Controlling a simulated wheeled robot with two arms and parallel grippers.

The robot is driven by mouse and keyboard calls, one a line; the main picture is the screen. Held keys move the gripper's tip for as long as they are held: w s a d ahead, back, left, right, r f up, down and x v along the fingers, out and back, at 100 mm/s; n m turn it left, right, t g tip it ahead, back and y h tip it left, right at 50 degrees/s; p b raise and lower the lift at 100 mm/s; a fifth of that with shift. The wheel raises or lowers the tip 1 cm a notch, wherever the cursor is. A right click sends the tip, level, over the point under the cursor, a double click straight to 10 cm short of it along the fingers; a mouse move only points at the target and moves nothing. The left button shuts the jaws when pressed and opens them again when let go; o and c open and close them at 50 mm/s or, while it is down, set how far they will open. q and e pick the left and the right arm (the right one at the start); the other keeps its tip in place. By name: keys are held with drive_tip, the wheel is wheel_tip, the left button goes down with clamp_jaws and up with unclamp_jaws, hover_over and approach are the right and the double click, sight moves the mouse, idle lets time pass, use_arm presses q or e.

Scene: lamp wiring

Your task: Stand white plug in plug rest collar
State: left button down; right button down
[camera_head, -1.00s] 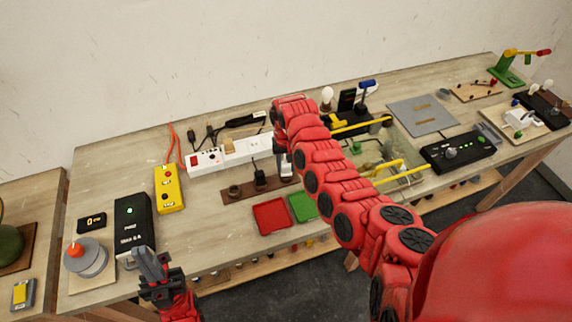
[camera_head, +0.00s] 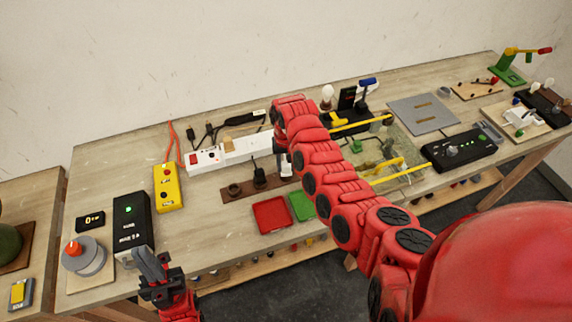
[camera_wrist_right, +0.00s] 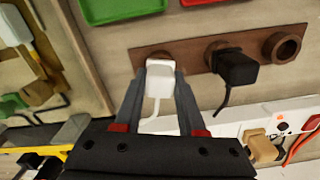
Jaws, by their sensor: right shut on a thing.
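The white plug (camera_wrist_right: 159,82) is between the fingers of my right gripper (camera_wrist_right: 162,76), which is shut on it. In the wrist view the plug lines up with one end collar (camera_wrist_right: 152,57) of the brown plug rest (camera_wrist_right: 193,52). It covers part of that collar, so I cannot tell how far it sits inside. In the head view the white plug (camera_head: 286,169) shows at the right end of the rest (camera_head: 246,190), below my right gripper (camera_head: 281,150). My left gripper (camera_head: 150,262) is empty near the table's front edge; its finger gap is unclear.
A black plug (camera_wrist_right: 236,67) stands in the middle collar. The other end collar (camera_wrist_right: 282,47) is empty. A white power strip (camera_head: 230,153) lies behind the rest. Red (camera_head: 272,215) and green (camera_head: 302,206) trays lie in front. A black box (camera_head: 132,222) stands near my left gripper.

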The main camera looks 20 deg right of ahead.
drive_tip(key=shift+c, duration=2.1)
unclamp_jaws()
drive_tip(key=shift+r, duration=0.1)
drive_tip(key=shift+r, duration=0.3)
wheel_tip(320, 180, up, 4)
drive_tip(key=shift+w+f+b, duration=0.1)
drive_tip(key=shift+f+b, duration=0.15)
drive_tip(key=shift+b, duration=0.9)
wheel_tip(320, 180, up, 13)
